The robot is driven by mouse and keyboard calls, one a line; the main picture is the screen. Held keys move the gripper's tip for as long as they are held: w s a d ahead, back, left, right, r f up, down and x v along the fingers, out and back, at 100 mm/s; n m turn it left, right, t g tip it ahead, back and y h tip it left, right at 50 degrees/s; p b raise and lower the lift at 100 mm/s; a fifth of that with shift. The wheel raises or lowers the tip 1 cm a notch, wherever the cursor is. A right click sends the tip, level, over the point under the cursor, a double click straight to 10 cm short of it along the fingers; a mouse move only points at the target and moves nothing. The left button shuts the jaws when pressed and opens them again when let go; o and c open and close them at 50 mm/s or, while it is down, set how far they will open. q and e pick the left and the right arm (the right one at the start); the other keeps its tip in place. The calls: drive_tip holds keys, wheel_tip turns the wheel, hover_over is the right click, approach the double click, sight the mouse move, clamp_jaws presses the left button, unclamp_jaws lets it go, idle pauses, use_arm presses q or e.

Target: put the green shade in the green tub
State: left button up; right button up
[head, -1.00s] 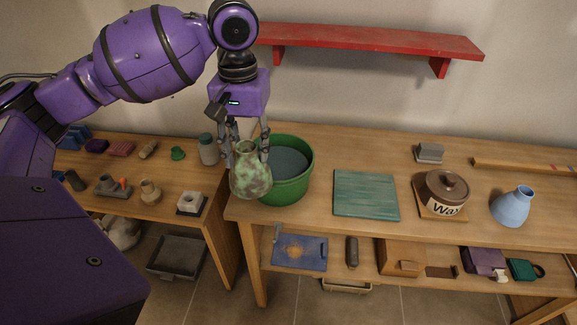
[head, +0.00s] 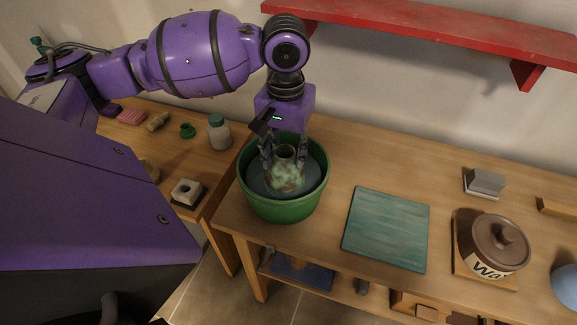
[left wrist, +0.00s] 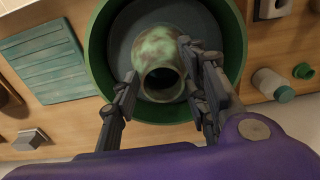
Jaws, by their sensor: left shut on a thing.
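The green shade (head: 286,174) is mottled green and brown, with a narrow neck and a round dark opening at the top. It is upright inside the green tub (head: 288,210), below the rim level at its lower part. My left gripper (head: 284,160) is shut on the shade's neck from above. In the left wrist view, the shade (left wrist: 158,50) is between the fingers of the gripper (left wrist: 160,85), with the tub's wall (left wrist: 98,50) around it. Whether the shade's base touches the tub floor is hidden. My right gripper is not in view.
A teal board (head: 386,228) lies right of the tub, and a brown lidded wax pot (head: 497,245) stands further right. A jar (head: 219,132) stands on the lower table at left. A red shelf (head: 430,30) hangs on the wall behind.

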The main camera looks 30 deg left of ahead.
use_arm(q)
drive_tip(key=shift+w+f, duration=0.15)
drive_tip(key=shift+f, duration=2.2)
drive_tip(key=o, duration=1.3)
drive_tip(key=shift+f, duration=0.1)
drive_tip(key=shift+c, duration=0.2)
wheel_tip(320, 180, up, 12)
drive_tip(key=shift+r+p, duration=0.1)
drive_tip(key=shift+p, duration=0.4)
